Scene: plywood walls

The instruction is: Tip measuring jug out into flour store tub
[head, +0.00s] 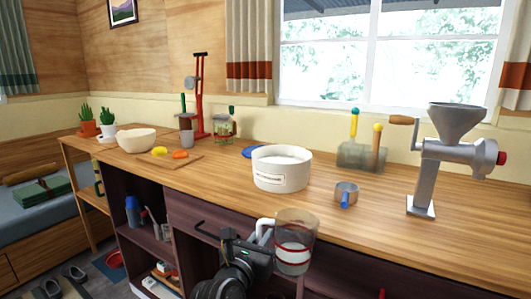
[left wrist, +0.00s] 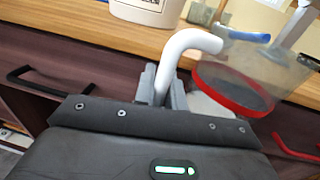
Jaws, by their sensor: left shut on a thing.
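The measuring jug (head: 295,242) is clear, with a white handle and a red line around it. It is upright or nearly so, in front of the counter's front edge. My left gripper (head: 262,240) is shut on its white handle. In the left wrist view the handle (left wrist: 190,42) stands between the fingers, and the jug (left wrist: 245,75) is to the right. What the jug holds is hard to tell. The flour store tub (head: 281,172), white and round with a label, stands on the counter behind the jug. Its lower part also shows in the left wrist view (left wrist: 148,10). My right gripper is not in view.
On the counter (head: 400,250), a small metal cup with a blue handle (head: 346,192) is right of the tub. A grain mill (head: 440,150) stands farther right. A blue disc (head: 252,153) lies behind the tub. A cutting board (head: 165,160) and a bowl (head: 137,140) are at the left.

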